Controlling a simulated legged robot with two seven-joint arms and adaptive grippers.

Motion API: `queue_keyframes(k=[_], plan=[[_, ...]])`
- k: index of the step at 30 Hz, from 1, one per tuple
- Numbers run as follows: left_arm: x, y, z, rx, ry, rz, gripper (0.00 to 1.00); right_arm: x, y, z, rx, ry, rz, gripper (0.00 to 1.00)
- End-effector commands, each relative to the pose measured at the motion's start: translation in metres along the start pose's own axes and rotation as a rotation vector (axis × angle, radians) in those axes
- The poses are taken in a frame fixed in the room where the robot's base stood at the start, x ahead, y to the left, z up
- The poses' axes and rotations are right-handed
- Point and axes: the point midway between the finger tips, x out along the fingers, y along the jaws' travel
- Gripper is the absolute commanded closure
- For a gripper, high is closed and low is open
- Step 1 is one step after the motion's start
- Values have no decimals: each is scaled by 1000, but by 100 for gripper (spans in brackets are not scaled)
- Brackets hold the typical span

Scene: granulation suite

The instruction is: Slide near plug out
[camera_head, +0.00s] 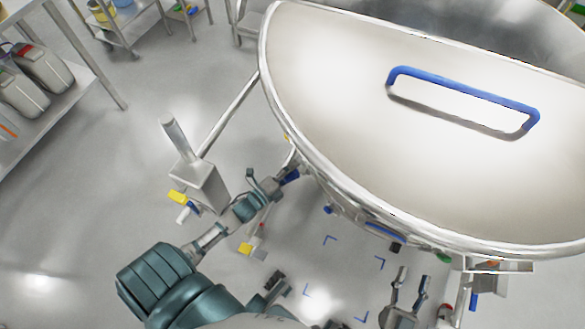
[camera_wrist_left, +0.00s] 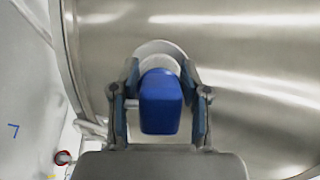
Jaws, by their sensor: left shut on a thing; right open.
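The near plug is a blue block-shaped handle (camera_wrist_left: 161,102) in the left wrist view, in front of a pale round collar (camera_wrist_left: 160,52) on the side of the steel vessel (camera_wrist_left: 235,65). My left gripper (camera_wrist_left: 161,108) is shut on the plug, one finger on each side. My right gripper (camera_head: 408,285) is open and empty, below the vessel's rim at the lower right.
The large vessel has a pale half lid (camera_head: 330,120) with a blue handle (camera_head: 465,92). A steel post with a box (camera_head: 197,185) stands left of my left arm. A shelf with grey containers (camera_head: 38,75) is at the far left.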

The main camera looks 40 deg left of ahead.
Motion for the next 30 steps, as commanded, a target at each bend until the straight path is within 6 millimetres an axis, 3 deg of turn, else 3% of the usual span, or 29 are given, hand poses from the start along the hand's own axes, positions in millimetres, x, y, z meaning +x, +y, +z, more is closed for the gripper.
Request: queue_keyframes(k=[8,9,10,22,30], plan=[[-4,8,-5,-4,6,13,100,-1,0,3,-1,-10,0,54],[-4,8,-4,-4,6,13,47,-1,0,3,-1,-10,0,54],[-4,8,-4,-4,6,14,42,-1,0,3,-2,-10,0,54],[-5,6,0,-5,3,7,42,0,-2,2,-3,-8,-1,54],[-48,7,-2,-5,3,11,42,0,-2,2,-3,-8,-1,54]])
